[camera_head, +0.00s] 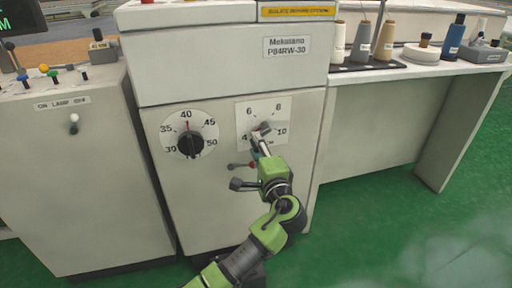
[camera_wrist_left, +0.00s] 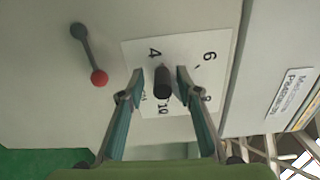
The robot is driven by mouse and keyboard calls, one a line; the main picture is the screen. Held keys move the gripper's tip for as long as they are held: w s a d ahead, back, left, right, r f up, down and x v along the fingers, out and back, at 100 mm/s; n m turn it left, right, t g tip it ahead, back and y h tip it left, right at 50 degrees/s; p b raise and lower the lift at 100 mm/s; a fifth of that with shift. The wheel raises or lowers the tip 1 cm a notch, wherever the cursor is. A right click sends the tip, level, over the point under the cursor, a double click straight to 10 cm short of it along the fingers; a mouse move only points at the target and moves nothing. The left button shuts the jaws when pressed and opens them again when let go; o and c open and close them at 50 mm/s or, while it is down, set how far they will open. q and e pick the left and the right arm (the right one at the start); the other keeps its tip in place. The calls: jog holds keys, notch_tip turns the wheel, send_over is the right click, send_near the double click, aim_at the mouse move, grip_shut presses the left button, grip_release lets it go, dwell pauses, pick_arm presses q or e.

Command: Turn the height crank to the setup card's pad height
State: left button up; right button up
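A white scale plate (camera_head: 274,106) marked 4, 6, 8 and 10 is on the front of the grey cabinet; it also shows in the left wrist view (camera_wrist_left: 208,37). A dark handle (camera_wrist_left: 162,84) sticks out over it, apparently the height crank. My left gripper (camera_head: 260,136) is in front of the plate. In the left wrist view its two fingers (camera_wrist_left: 161,84) stand apart, one on each side of the handle, with gaps visible. The gripper hides part of the plate and any pointer. I see no readable setup card. My right gripper is out of view.
A lever with a red knob (camera_wrist_left: 99,77) sits beside the plate, close to my left gripper. A dial (camera_head: 208,125) marked 30 to 50 is to the left. A lamp switch (camera_head: 74,122) is on the left cabinet. Thread cones (camera_head: 361,43) stand on the right table.

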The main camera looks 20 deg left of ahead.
pick_arm(q)
jog(key=v, duration=1.2)
